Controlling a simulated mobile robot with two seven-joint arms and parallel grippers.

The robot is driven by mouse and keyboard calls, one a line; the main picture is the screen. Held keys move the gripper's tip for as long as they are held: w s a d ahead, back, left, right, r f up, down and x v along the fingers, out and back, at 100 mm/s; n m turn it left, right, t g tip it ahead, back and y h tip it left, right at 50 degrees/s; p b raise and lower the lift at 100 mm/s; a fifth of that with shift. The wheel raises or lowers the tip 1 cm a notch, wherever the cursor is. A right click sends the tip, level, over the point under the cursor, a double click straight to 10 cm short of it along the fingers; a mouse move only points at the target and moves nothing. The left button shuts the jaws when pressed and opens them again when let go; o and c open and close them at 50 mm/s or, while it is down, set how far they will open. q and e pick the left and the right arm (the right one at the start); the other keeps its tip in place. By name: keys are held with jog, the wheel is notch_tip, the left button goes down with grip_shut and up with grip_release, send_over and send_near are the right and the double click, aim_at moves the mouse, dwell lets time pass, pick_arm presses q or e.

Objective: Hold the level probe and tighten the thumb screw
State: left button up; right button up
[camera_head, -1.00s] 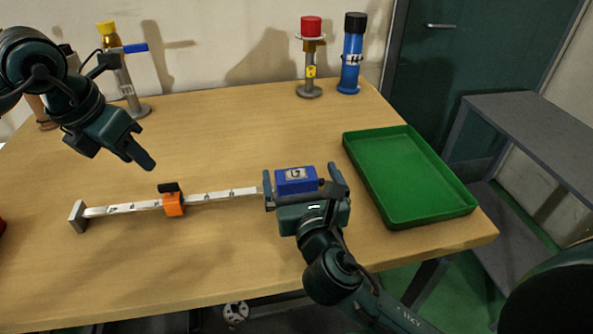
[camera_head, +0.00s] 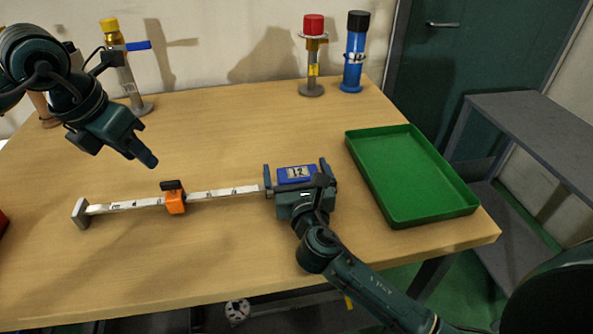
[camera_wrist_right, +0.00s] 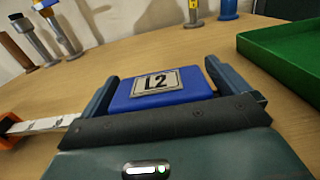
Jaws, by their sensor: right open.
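The level probe is a pale, marked bar (camera_head: 225,191) lying on the table, with a grey foot (camera_head: 81,213) at its left end. A blue block labelled L2 (camera_head: 296,174) is at its right end. An orange slider (camera_head: 175,203) with a black thumb screw (camera_head: 172,186) on top sits mid-bar. My right gripper (camera_head: 296,177) is open, with one finger on each side of the blue block; the block also shows between the fingers in the right wrist view (camera_wrist_right: 160,88). My left gripper (camera_head: 148,160) hangs above and left of the slider, apart from it; its jaw gap is hidden.
A green tray (camera_head: 435,219) lies to the right. A red-topped stand (camera_head: 312,60) and a blue cylinder with a black cap (camera_head: 354,60) stand at the back. A yellow-topped post (camera_head: 122,70) stands back left.

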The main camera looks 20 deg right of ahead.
jog(key=shift+c, duration=0.4)
jog(key=c, duration=1.4)
pick_arm(q)
jog(key=shift+c, duration=0.6)
